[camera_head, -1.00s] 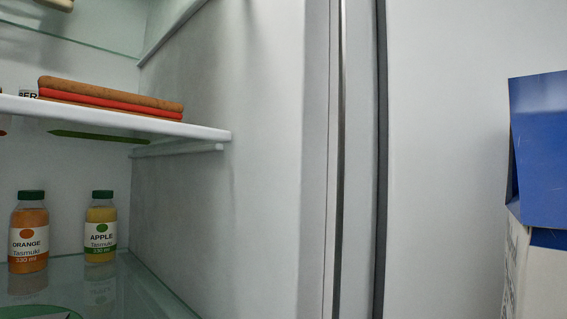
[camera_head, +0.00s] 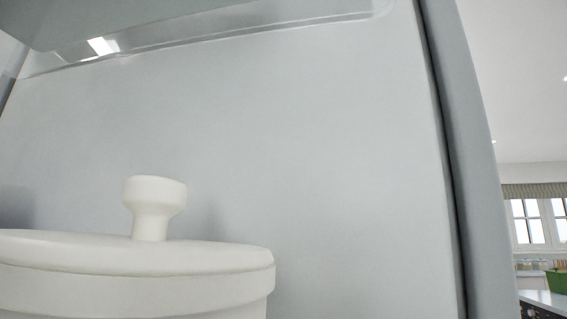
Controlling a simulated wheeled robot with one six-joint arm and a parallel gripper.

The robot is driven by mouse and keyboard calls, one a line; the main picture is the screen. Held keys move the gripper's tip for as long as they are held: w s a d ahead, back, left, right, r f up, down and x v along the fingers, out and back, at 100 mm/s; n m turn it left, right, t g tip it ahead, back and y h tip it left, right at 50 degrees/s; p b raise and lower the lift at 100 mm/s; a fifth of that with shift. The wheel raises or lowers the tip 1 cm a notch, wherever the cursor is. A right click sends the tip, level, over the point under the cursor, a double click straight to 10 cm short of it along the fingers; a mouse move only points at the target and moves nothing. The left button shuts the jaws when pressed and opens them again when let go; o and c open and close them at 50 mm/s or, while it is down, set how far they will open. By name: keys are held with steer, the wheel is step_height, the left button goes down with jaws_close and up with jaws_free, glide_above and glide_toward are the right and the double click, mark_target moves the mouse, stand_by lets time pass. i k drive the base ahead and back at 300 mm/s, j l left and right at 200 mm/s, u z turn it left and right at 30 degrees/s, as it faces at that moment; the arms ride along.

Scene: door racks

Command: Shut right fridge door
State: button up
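The right fridge door (camera_head: 330,160) fills most of the view. I see its pale grey inner face close up, and it stands open. A dark seal (camera_head: 447,160) and the door's rounded edge (camera_head: 480,170) run down the right side. A white lidded pot (camera_head: 130,270) with a round knob stands in front of the inner face at lower left. Its lower part is cut off by the frame, so I cannot see what it stands on. My gripper is not in view.
A translucent rack or shelf (camera_head: 190,18) crosses the top. Beyond the door edge at right lies the kitchen, with a window (camera_head: 535,220), a counter (camera_head: 543,298) and a green object (camera_head: 557,280). Open room shows past that edge.

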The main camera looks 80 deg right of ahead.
mark_target(350, 142)
steer(key=k+l, duration=0.2)
steer(key=k+l+u, duration=0.1)
steer(key=k, duration=0.3)
steer(key=l, duration=0.4)
steer(key=k+l+u, duration=0.15)
steer(key=l, duration=0.65)
steer(key=k+l+u, duration=0.15)
steer(key=l, duration=0.25)
steer(key=k+l, duration=0.15)
steer(key=k, duration=0.2)
steer(key=k+l+u, duration=0.1)
steer(key=k, duration=0.2)
